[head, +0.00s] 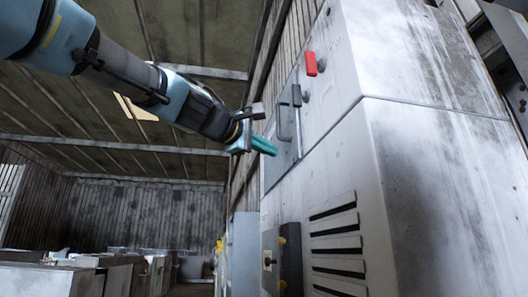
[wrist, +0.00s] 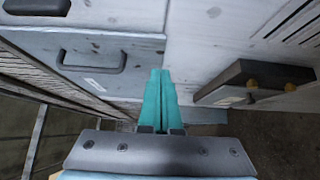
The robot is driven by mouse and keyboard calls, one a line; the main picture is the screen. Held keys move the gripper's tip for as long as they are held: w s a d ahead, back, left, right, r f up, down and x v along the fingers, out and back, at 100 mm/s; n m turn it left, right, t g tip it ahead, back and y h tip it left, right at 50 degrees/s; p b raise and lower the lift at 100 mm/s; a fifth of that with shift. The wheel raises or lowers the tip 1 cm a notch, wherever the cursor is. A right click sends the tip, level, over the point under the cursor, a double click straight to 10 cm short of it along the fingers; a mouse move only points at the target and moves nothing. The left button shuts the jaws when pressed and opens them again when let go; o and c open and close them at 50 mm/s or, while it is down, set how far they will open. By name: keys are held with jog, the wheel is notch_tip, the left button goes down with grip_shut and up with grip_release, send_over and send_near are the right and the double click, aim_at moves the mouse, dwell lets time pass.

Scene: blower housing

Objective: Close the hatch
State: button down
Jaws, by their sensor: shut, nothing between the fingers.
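The hatch (head: 276,160) is a blue-grey panel with a dark bar handle, set on the side of the pale blower housing (head: 345,140). In the wrist view the hatch (wrist: 130,58) and its handle (wrist: 92,66) lie ahead and to the left of the fingers. I cannot tell how far the hatch stands open. My gripper (head: 273,149) has teal fingers, pressed together and empty. In the head view they overlap the hatch's left side, below the handle. In the wrist view the fingertips (wrist: 161,72) point at the panel's lower right area; contact is unclear.
A red lever (head: 311,63) sits on the housing above the hatch. Below are vent slots (head: 336,240) and a dark box with yellow knobs (head: 272,262), which also shows right of the fingers in the wrist view (wrist: 250,84). Grey cabinets stand at the back left.

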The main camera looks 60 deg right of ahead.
jog(key=s+a, duration=0.3)
jog(key=s, duration=0.4)
jog(key=shift+a, duration=0.3)
